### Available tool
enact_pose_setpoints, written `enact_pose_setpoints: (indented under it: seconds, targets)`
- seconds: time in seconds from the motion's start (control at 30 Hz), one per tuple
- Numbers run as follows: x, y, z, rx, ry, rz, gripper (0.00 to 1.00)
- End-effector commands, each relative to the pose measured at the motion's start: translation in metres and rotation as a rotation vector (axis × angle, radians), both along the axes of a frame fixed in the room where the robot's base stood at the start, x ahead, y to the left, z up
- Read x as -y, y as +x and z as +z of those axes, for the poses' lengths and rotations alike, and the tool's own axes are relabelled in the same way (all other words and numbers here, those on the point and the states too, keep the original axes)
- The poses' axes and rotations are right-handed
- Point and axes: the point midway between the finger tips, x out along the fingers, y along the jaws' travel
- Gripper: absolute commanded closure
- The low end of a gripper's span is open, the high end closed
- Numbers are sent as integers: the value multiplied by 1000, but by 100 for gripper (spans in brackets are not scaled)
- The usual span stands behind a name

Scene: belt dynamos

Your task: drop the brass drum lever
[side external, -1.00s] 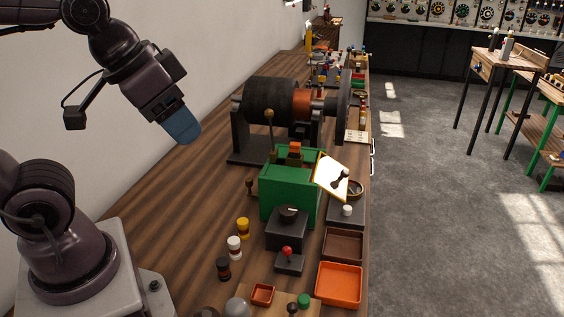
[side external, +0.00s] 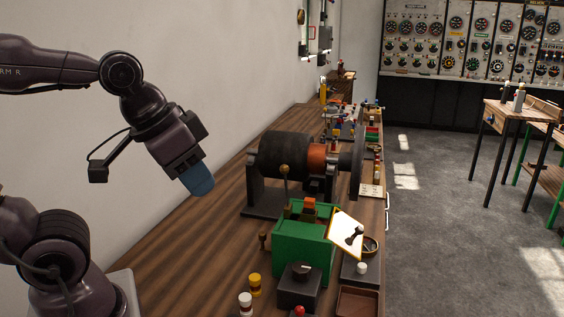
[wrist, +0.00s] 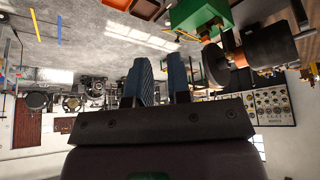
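The brass drum lever (side external: 285,171) is a thin stem with a round brass ball on top. It stands nearly upright in front of the dark drum (side external: 285,155), by the rear left corner of the green box (side external: 303,250). My gripper (side external: 198,182) hangs in the air to the left of the lever, tilted downward and well apart from it. In the wrist view its two blue fingers (wrist: 160,78) have a gap between them with nothing held. The green box (wrist: 196,16) and the drum (wrist: 248,55) show at the upper right there.
A white tilted plate (side external: 346,233) leans at the green box's right side. A black block with a knob (side external: 299,287) and yellow (side external: 255,285) and white (side external: 245,303) posts stand in front.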

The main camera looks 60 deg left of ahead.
Motion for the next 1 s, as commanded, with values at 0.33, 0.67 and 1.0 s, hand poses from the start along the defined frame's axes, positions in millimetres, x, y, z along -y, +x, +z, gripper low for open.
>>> enact_pose_setpoints:
  seconds: [0.33,0.67,1.0]
  targets:
    - [-88,85,5,-188,-96,305,100]
    - [-220,171,5,-248,-270,442,100]
    - [-243,202,40,-193,-319,313,100]
